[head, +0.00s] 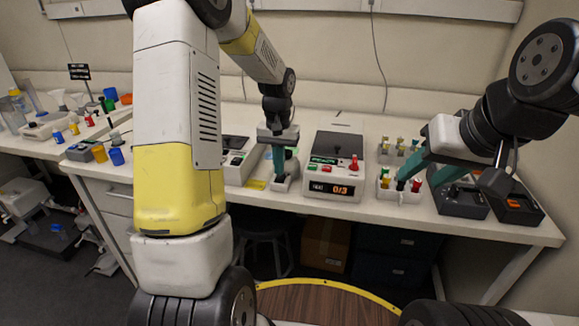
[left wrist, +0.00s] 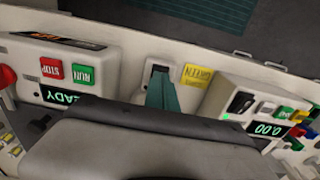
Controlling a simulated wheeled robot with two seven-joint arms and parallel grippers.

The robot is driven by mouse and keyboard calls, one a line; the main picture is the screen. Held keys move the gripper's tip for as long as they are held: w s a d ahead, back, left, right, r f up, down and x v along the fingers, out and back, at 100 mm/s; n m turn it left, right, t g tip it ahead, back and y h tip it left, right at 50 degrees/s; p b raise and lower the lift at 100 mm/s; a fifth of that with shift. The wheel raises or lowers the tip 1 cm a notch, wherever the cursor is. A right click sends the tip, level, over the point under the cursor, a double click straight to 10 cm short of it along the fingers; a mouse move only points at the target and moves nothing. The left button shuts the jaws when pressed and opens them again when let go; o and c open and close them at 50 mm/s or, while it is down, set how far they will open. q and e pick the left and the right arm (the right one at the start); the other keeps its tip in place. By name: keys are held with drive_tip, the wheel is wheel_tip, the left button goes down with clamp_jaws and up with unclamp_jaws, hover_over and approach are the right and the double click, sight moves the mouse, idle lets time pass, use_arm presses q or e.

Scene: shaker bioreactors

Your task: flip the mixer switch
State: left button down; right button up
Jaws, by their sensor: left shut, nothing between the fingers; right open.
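A small pale switch box (head: 281,185) sits on the bench between two white machines, with a yellow label (head: 254,184) beside it. I take it for the mixer switch. My left gripper (head: 279,172) is shut and empty, pointing down right at this box. In the left wrist view its teal fingertips (left wrist: 159,78) overlap the box (left wrist: 149,66), which shows a dark slot. The fingers hide part of the box, so I cannot tell whether they touch it or how the switch is set. My right gripper (head: 417,184) is open, over a rack of coloured-capped vials.
The right machine (head: 333,150) has a red knob and a display reading 0/3. The left machine (head: 237,165) stands close on the box's other side. The vial rack (head: 398,195) and dark trays (head: 462,203) lie to the right. The bench's front strip is narrow.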

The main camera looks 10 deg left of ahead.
sight(279, 177)
use_arm(q)
drive_tip(key=shift+f, duration=1)
idle(0.5)
drive_tip(key=shift+r, duration=3.55)
drive_tip(key=s+r+t, duration=0.3)
drive_tip(key=s+r, duration=0.8)
drive_tip(key=s+d+r+t+h, duration=0.2)
drive_tip(key=s+t, duration=0.1)
drive_tip(key=s, duration=1)
drive_tip(key=shift+s, duration=0.15)
